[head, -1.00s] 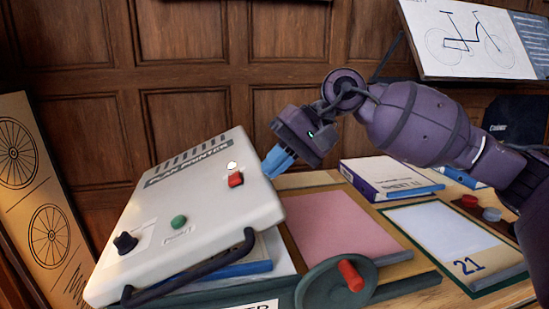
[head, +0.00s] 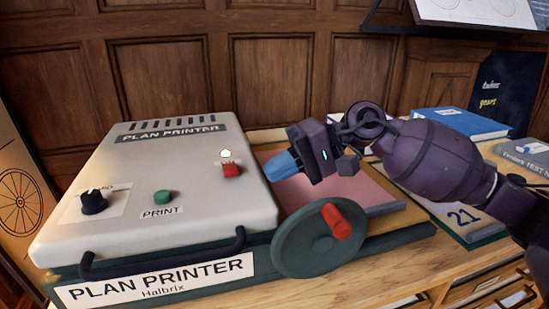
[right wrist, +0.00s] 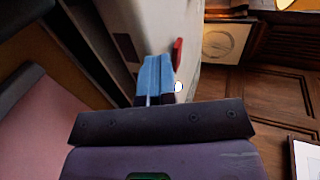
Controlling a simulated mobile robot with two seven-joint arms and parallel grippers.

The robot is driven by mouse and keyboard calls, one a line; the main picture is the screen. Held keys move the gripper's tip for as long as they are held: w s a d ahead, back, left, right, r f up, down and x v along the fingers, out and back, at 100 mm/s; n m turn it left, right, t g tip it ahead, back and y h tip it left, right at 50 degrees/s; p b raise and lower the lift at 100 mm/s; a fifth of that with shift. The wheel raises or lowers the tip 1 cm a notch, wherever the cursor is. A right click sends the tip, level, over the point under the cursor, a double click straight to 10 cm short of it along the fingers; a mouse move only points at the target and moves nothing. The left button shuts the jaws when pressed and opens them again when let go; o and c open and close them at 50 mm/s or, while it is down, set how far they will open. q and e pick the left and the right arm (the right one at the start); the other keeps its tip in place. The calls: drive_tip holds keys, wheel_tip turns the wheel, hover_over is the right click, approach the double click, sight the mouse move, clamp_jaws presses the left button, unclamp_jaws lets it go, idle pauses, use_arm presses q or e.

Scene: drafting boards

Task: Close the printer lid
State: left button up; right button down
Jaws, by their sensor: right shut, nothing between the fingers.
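The printer lid (head: 180,175) is a pale grey slab with a green button, a red switch, a black knob and a dark bar handle along its front edge. It lies low, nearly flat over the dark green printer base (head: 200,285). My right gripper (head: 280,167) is shut and empty, its blue fingertips at the lid's right edge near the red switch. In the right wrist view the blue fingers (right wrist: 155,78) are together beside the lid's side, close to the red switch (right wrist: 178,53). Whether they touch it I cannot tell. My left gripper is not in view.
A green handwheel (head: 318,240) with a red knob stands at the printer's front right. A pink sheet (head: 330,190) lies right of the lid. A blue book (head: 462,123) and a board marked 21 (head: 470,222) lie further right on the wooden desk.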

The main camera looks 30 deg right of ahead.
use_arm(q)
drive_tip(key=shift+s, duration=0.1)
use_arm(e)
drive_tip(key=shift+s+f, duration=0.1)
drive_tip(key=shift+f, duration=0.4)
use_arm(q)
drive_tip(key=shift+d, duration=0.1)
use_arm(e)
drive_tip(key=shift+d, duration=0.1)
